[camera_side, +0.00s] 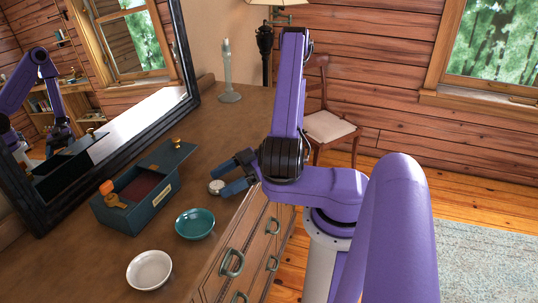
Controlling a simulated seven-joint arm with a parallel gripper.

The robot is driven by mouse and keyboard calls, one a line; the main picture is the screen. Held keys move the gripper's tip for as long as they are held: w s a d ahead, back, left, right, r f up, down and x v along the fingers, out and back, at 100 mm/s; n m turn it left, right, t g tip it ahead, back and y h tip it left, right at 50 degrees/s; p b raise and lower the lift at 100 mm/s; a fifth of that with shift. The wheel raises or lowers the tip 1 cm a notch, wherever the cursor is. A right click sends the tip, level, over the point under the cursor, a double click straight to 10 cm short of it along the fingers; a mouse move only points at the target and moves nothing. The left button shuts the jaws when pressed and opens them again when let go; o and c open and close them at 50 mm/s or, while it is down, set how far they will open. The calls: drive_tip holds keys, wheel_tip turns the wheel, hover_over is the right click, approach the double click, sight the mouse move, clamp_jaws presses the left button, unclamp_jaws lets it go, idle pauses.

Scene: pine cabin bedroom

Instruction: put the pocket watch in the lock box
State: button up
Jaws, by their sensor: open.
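The pocket watch (216,187) is a small, round, pale-faced piece lying on the brown dresser top. The lock box (127,217) is a dark teal box with a reddish interior, to the left of the watch. Its top is open, and a dark lid-like panel (170,155) shows at its far side. Nothing is seen held.
A teal bowl (195,223) stands in front of the watch, right of the box. A white bowl (150,270) is nearer the camera. A candlestick (229,75) stands at the back. A framed mirror (180,45) rises along the left. Dresser top behind the watch is clear.

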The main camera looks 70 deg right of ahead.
drive_tip(key=v, duration=1.6)
drive_tip(key=shift+o, duration=1.3)
drive_tip(key=shift+s+d+r, duration=0.2)
drive_tip(key=shift+s+d, duration=0.1)
